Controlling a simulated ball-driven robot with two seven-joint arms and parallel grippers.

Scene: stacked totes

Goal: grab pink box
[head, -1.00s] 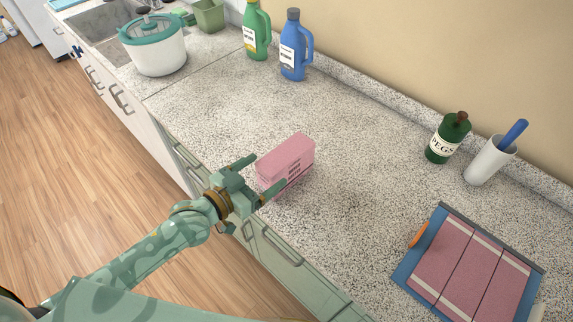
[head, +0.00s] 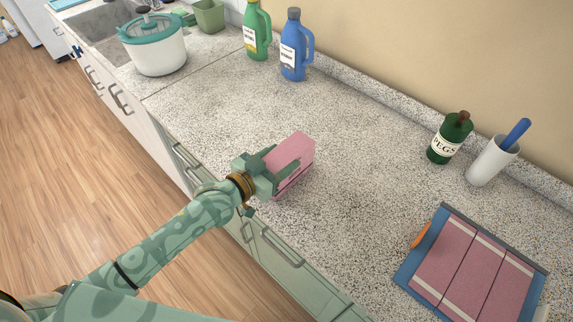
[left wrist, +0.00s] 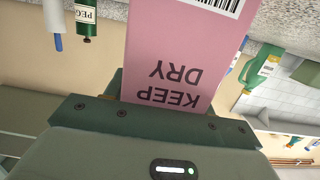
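The pink box (head: 299,147) stands upright on the speckled counter near its front edge. My left gripper (head: 281,160) has its fingers on either side of the box. The near finger lies flat along the box's front face and the far finger is partly hidden behind the palm and box. In the left wrist view the box (left wrist: 178,50) fills the space in front of the palm, with upside-down "KEEP DRY" print and a barcode. The fingers look closed against its sides. The box still rests on the counter. My right gripper is not in view.
A blue tray with pink panels (head: 466,262) lies at the right. A green pegs bottle (head: 449,137) and a white cup (head: 491,162) stand near the wall. Blue (head: 294,47) and green (head: 257,31) jugs stand behind. The counter around the box is clear.

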